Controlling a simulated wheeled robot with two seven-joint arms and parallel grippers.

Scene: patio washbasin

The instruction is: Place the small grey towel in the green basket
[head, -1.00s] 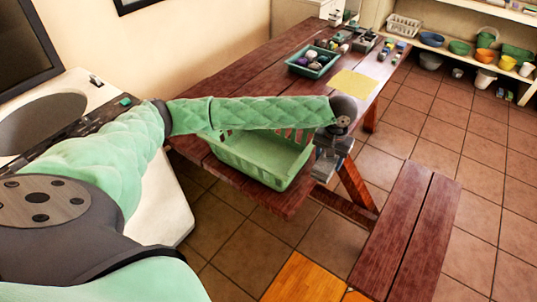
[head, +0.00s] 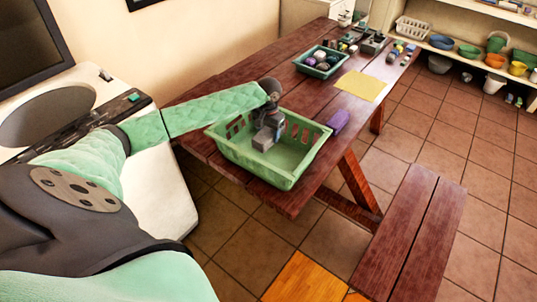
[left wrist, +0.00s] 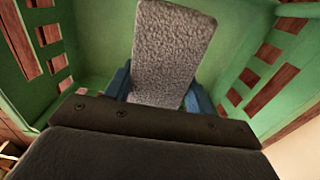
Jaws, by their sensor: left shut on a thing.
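The green basket (head: 290,178) stands on the near end of the wooden picnic table. My left gripper (head: 264,138) is over the basket, with its fingers inside the basket's outline in the head view. In the left wrist view, the small grey towel (left wrist: 172,50) is held between the blue fingers of my left gripper (left wrist: 168,92). The basket's green walls (left wrist: 90,28) surround the towel there. Whether the towel touches the basket floor cannot be told. My right gripper is not in view.
A purple object (head: 338,121) lies just right of the basket on the table (head: 300,95). A yellow sheet (head: 361,85) and a teal tray of round items (head: 322,72) are farther back. A bench (head: 415,235) stands at the right.

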